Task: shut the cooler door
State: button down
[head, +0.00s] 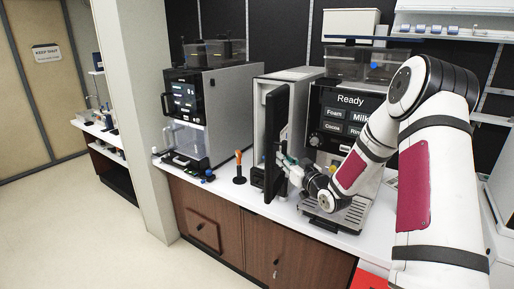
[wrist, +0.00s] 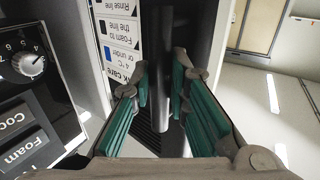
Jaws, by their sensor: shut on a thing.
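The cooler (head: 282,78) is a narrow grey-white box between the two coffee machines. Its black door (head: 272,130) stands open, swung out toward me and seen nearly edge-on, with part of the light interior showing. My gripper (head: 284,164) is at the right side of the door, at about mid height. In the wrist view, my gripper's green-padded fingers (wrist: 160,105) are around a dark upright bar, the door handle (wrist: 163,75). The gripper is shut on this handle. The exact contact on the handle is partly hidden by the fingers.
A coffee machine with a "Ready" screen (head: 350,99) stands close right of the cooler, behind my arm. Another machine (head: 185,100) stands left. An orange-handled tamper (head: 239,168) is on the white counter (head: 222,187) left of the door. A pillar (head: 142,110) bounds the counter's left end.

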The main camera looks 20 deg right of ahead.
aim_at(272, 156)
jog(key=shift+w+a+r+b, duration=0.15)
jog(key=shift+w+a+b, duration=0.05)
jog(key=shift+w+a, duration=0.6)
jog(key=shift+w+a+r+b, duration=0.15)
jog(key=shift+w+a, duration=0.45)
jog(key=shift+a, duration=0.3)
jog(key=shift+w+a+b, duration=0.35)
jog(key=shift+w+a, duration=0.3)
jog(key=shift+w, duration=0.25)
jog(key=shift+w+a+b, duration=0.35)
jog(key=shift+w+a, duration=0.25)
jog(key=shift+w, duration=0.3)
jog(key=shift+f, duration=0.1)
jog(key=shift+w, duration=0.1)
jog(key=shift+w+a+b, duration=0.25)
jog(key=shift+w+b, duration=0.1)
jog(key=shift+w, duration=0.3)
jog(key=shift+w+a+b, duration=0.3)
jog(key=shift+w+b, duration=0.05)
jog(key=shift+w, duration=0.3)
jog(key=shift+w+a+b, duration=0.25)
jog(key=shift+w+b, duration=0.1)
jog(key=shift+w, duration=0.3)
